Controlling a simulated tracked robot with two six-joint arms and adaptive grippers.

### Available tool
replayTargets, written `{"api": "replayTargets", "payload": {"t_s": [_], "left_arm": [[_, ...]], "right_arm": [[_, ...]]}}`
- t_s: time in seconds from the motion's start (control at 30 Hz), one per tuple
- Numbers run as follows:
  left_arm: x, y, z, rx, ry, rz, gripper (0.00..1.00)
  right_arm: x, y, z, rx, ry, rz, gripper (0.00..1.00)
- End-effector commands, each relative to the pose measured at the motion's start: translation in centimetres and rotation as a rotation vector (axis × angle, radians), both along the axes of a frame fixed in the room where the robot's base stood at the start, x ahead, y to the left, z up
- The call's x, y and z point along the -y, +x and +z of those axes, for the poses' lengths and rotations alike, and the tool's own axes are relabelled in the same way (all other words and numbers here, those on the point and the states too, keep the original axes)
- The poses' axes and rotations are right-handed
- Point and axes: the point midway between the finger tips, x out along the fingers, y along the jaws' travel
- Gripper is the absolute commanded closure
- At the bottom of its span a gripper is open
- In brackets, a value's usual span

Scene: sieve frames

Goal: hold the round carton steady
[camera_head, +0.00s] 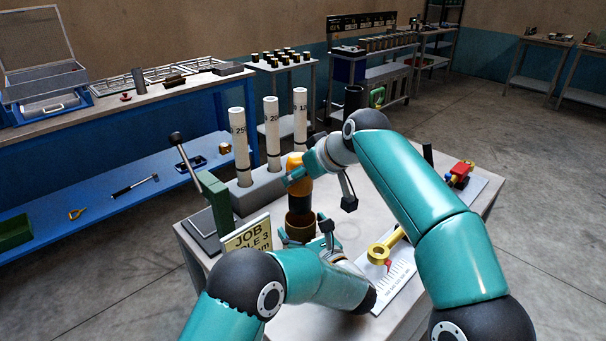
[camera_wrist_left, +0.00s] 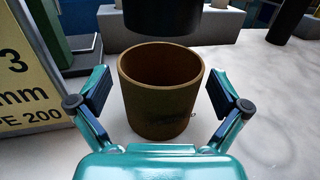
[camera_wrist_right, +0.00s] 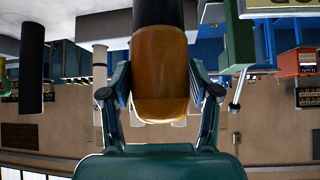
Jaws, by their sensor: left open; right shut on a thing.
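The round carton (camera_head: 299,226) is a brown, open-topped cylinder standing upright on the grey table. In the left wrist view the carton (camera_wrist_left: 160,105) stands between the spread fingers of my left gripper (camera_wrist_left: 160,98), with a gap on both sides. My right gripper (camera_wrist_right: 160,88) is shut on an orange part (camera_wrist_right: 160,65) with a black cylinder (camera_wrist_right: 158,13) attached. In the head view this orange part (camera_head: 295,161) is above the carton, and its black end points down towards the carton's mouth. The inside bottom of the carton is hidden.
A job sign (camera_head: 247,236) stands left of the carton. Behind are white numbered tubes (camera_head: 239,147) in a grey block and a green lever press (camera_head: 216,202). A yellow ring-ended tool (camera_head: 381,252) and a white scaled sheet (camera_head: 397,281) lie to the right.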

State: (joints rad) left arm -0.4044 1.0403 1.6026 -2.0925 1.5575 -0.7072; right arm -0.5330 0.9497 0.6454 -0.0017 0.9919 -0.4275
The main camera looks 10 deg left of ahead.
Motion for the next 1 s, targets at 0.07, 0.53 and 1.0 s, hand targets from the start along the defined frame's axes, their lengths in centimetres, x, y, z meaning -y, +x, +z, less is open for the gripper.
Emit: {"api": "replayTargets", "payload": {"t_s": [0.07,0.53,1.0], "left_arm": [[0.0,0.0,0.0,0.000,0.000,0.000,0.00],[3.6,-3.9,-0.1,-0.001,0.001,-0.004,0.00],[5.0,-5.6,-0.2,-0.001,0.000,0.000,0.00]], "right_arm": [[0.0,0.0,0.1,0.002,0.002,-0.001,0.87],[0.0,0.0,0.2,0.002,0.002,-0.001,0.87],[0.0,0.0,0.1,0.002,0.002,-0.001,0.87]]}}
